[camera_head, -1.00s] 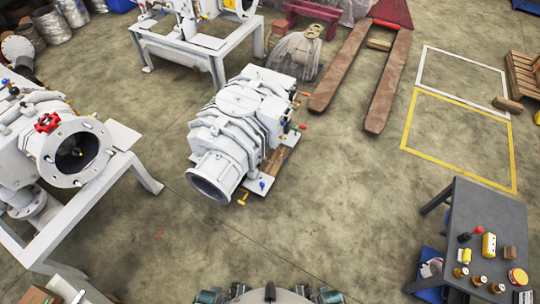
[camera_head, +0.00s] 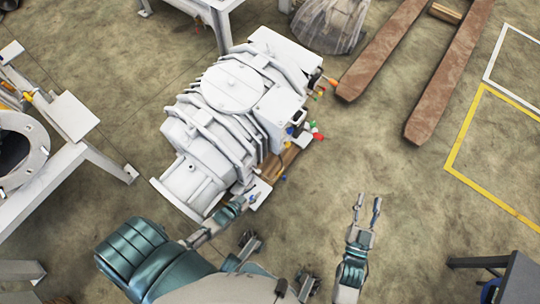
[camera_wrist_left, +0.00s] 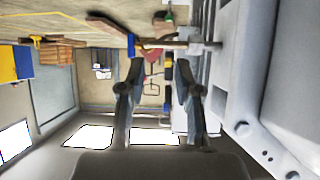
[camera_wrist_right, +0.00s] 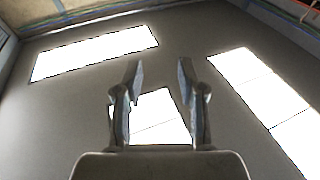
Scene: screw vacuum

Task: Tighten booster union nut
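The white booster machine (camera_head: 225,110) stands tilted across the middle of the head view. My left gripper (camera_head: 246,200) is close to its near right side, by small fittings and brown wood. In the left wrist view the two fingers (camera_wrist_left: 160,72) are apart with a gap between them. A grey fitting with a blue part (camera_wrist_left: 150,43) lies across just beyond the fingertips, beside the grey machine body. I cannot tell which part is the union nut, or whether a finger touches it. My right gripper (camera_head: 366,204) is open and empty over bare floor; its fingers (camera_wrist_right: 159,75) point at open space.
Coloured small valves (camera_head: 314,131) stick out from the booster's right side. A white frame (camera_head: 75,125) stands at left, brown pallet-jack forks (camera_head: 455,70) at upper right, and a dark table (camera_head: 525,275) at lower right.

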